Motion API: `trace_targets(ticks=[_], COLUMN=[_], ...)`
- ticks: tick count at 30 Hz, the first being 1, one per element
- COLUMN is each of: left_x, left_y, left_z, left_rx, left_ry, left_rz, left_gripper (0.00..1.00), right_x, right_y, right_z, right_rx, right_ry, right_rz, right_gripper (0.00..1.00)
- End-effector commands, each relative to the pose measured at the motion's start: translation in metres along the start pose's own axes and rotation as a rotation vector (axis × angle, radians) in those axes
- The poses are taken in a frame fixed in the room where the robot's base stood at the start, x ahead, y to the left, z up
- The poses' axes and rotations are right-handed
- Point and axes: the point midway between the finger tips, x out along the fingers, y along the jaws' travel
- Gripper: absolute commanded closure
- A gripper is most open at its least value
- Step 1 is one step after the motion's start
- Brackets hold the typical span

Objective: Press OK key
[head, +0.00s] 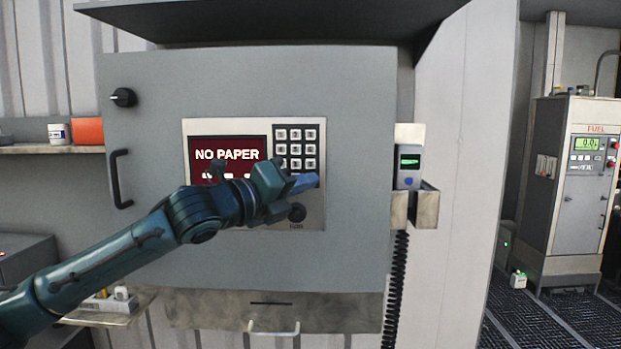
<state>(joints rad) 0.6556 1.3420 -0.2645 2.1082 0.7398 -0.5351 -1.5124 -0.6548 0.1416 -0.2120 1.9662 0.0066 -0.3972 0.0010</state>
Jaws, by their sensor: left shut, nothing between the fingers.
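A grey cabinet door carries a panel (222,127) with a dark red screen (231,153) reading "NO PAPER" and a keypad (296,147) of pale keys on black. My left gripper (305,182) is shut and empty, its tip over the lower right edge of the keypad. It hides the lowest part of the keypad and part of the screen's lower text. I cannot make out the OK key's label, nor whether the fingertips touch a key. A round black knob (297,212) sits just below the gripper. My right gripper is not in view.
The cabinet (250,80) has a black handle (120,180) at left. A small device with a green display (408,168) hangs in a holder at right, with a coiled black cord (395,285) below. A shelf (60,149) stands left; a fuel pump (580,185) is far right.

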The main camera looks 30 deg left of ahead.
Motion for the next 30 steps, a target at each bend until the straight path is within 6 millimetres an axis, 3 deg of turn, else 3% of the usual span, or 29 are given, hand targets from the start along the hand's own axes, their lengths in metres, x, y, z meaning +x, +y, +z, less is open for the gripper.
trace_targets(ticks=[30], left_x=[0.005], left_y=[0.0037], left_z=[0.004], left_rx=[0.001], left_ry=[-0.001], left_rz=[0.0], left_gripper=[1.0], right_x=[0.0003], right_y=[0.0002], right_z=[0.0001], right_rx=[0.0], right_ry=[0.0], right_rz=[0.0], right_gripper=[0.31])
